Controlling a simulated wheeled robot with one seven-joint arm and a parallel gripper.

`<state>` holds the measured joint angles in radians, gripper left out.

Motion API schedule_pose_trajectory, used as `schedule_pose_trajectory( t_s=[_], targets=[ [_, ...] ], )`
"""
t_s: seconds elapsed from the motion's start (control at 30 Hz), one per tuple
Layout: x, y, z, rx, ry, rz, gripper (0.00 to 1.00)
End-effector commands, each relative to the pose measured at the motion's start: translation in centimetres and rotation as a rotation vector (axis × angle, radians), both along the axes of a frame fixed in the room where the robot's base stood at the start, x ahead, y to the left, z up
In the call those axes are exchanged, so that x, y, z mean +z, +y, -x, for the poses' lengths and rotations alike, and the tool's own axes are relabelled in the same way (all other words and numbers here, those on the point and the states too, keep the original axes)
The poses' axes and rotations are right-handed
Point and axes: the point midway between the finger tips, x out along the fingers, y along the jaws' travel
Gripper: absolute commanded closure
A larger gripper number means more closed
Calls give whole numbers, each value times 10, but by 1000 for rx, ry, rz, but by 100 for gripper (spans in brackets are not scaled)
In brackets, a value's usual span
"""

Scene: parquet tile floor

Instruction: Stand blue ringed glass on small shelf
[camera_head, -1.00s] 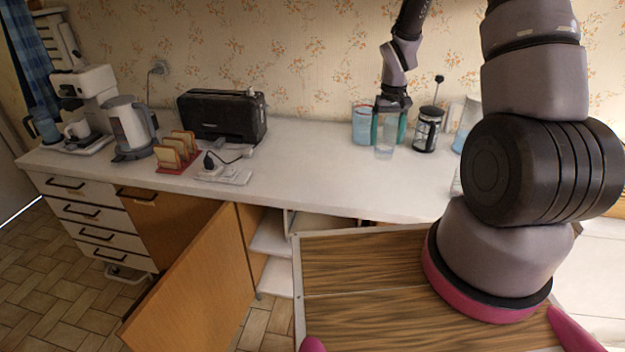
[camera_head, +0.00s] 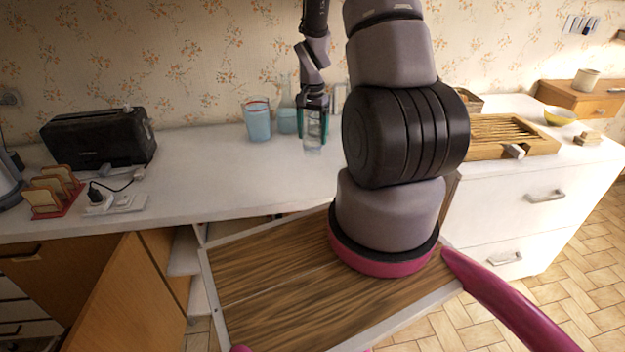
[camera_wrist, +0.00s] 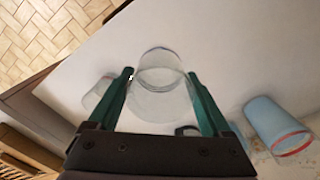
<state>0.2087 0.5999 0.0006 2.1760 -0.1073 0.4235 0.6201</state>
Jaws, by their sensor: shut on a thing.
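My gripper (camera_head: 313,124) is shut on a clear glass (camera_head: 313,141) over the white counter; whether its base touches the counter cannot be told. In the wrist view the clear glass (camera_wrist: 160,85) sits between my two green fingers. A blue glass with a red ring (camera_head: 257,122) stands apart to the left of my gripper, near the wall. It also shows in the wrist view (camera_wrist: 270,122), at lower right. A small wooden shelf-like unit with a drawer (camera_head: 582,100) is at far right; whether it is the task's shelf is unclear.
A bluish carafe (camera_head: 287,118) stands behind my gripper. A black toaster (camera_head: 98,138) and toast rack (camera_head: 52,192) are at left. A wooden slatted tray (camera_head: 500,136) and yellow bowl (camera_head: 560,117) are at right. A cabinet door (camera_head: 125,300) hangs open below.

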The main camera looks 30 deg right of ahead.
Motion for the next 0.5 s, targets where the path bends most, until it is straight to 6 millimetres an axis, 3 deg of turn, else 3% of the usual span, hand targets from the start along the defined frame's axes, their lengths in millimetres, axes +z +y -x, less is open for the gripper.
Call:
schedule_pose_trajectory(
  t_s=[0.33,0.5],
  targets=[
    [-1,-3,2,-31,0,0,83],
    [-25,-3,3,-31,4,0,83]
  ],
)
